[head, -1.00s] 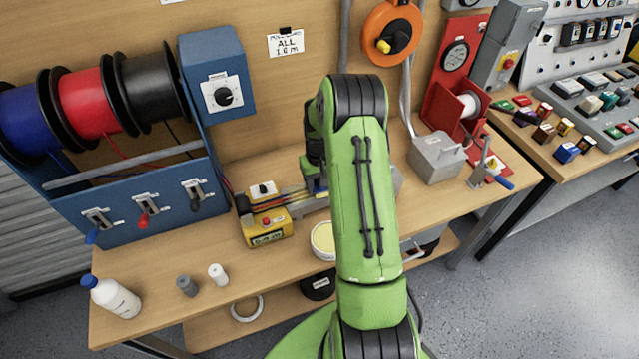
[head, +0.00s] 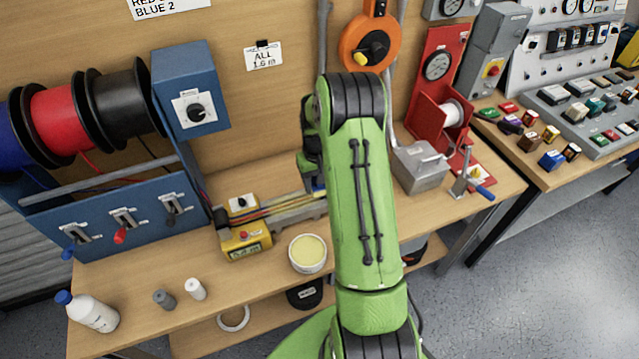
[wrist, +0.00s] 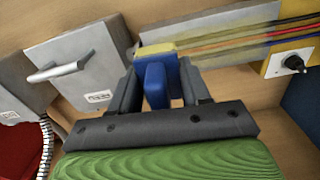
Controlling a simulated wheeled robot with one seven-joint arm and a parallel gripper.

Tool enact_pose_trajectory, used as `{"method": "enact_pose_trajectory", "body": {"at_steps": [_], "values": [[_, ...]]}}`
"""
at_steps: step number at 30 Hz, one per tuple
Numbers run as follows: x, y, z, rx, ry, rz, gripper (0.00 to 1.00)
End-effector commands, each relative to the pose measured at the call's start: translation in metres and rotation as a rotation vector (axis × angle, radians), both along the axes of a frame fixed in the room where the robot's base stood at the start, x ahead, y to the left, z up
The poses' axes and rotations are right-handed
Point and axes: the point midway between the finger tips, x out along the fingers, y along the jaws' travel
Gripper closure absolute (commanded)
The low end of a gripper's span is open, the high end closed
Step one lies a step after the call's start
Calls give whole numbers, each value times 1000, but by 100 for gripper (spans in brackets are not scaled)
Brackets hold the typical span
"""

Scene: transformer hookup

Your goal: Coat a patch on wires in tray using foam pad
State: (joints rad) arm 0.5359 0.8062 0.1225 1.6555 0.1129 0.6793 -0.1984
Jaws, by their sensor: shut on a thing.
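In the wrist view my gripper (wrist: 158,88) is shut on the blue handle of the foam pad (wrist: 160,52). The yellow foam shows at the handle's far end, over the left end of the grey tray (wrist: 225,20). I cannot tell whether the foam touches the wires. Several coloured wires (wrist: 270,35) lie along the tray and look pale yellowish toward the pad. In the head view the wires (head: 280,207) run right from a yellow box (head: 243,240); my arm hides the tray's right part and most of my gripper.
An open tub of pale yellow paste (head: 308,252) stands at the bench's front edge. A grey metal box (head: 420,167) with a handle stands right of my arm. A white bottle (head: 88,312) and two small cylinders stand front left, and wire spools (head: 125,93) at the left.

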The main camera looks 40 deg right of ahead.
Motion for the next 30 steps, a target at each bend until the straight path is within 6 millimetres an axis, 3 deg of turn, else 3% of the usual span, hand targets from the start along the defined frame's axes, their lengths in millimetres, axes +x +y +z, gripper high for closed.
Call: {"method": "enact_pose_trajectory", "body": {"at_steps": [13,30], "values": [[2,8,42,0,0,2,92],[2,8,43,0,0,2,92]]}}
